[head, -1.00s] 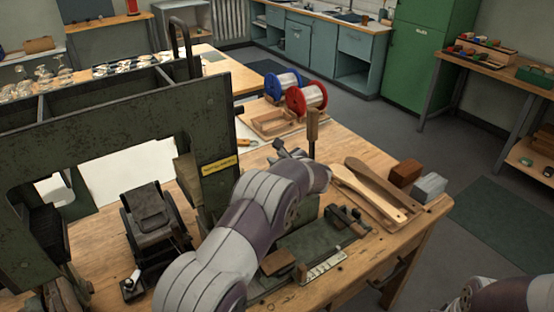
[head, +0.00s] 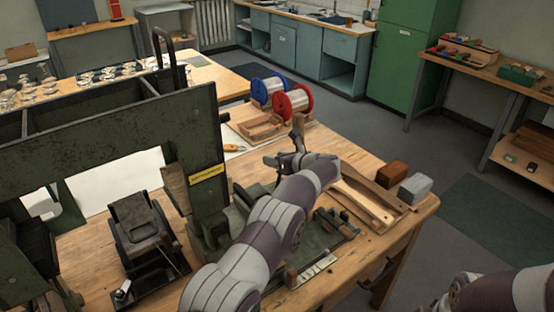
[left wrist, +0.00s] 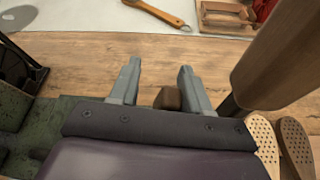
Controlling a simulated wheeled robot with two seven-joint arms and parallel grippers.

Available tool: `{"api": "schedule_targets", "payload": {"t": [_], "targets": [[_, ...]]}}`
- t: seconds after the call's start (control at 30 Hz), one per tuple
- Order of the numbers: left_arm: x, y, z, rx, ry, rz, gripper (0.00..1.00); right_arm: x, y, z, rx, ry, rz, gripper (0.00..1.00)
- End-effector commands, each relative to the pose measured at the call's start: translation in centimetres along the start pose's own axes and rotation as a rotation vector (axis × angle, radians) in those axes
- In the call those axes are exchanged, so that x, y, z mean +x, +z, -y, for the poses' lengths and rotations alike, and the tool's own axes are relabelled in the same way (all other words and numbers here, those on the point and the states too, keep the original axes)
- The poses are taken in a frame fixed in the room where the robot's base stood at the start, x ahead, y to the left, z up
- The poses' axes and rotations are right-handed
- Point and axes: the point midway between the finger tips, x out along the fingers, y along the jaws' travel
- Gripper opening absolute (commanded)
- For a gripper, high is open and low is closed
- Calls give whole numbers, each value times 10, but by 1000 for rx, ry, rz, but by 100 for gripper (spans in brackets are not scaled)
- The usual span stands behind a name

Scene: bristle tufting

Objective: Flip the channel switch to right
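A small black box with a white-tipped lever (head: 122,290) stands on the bench at the lower left in the head view. I cannot tell whether this is the channel switch; no label is readable. My left gripper (head: 287,160) is over the green tufting machine (head: 240,212), close to its upright wooden handle (head: 298,128). In the left wrist view its two grey fingers (left wrist: 160,70) are apart. A brown knob (left wrist: 168,98) shows between them, with gaps at its sides. The wooden handle (left wrist: 285,55) stands right of the fingers. My right gripper is out of view.
A tall green frame (head: 120,150) with a yellow label fills the left. Blue (head: 265,90) and red (head: 293,102) spools stand behind the machine. Wooden brush blanks (head: 362,200) and two blocks (head: 392,174) lie at the right. Bare bench shows at the front right.

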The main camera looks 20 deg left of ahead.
Motion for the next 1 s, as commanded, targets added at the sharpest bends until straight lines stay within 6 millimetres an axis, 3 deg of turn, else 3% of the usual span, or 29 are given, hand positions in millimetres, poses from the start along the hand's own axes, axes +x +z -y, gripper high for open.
{"api": "schedule_targets", "payload": {"t": [0.27, 0.73, 1.0], "targets": [[-9, 0, 1, 1, -2, 1, 47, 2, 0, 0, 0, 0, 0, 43], [-104, -2, 1, 0, -3, 1, 47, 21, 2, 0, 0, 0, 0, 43], [-127, -1, 0, 1, 0, 0, 47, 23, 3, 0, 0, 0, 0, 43]]}}
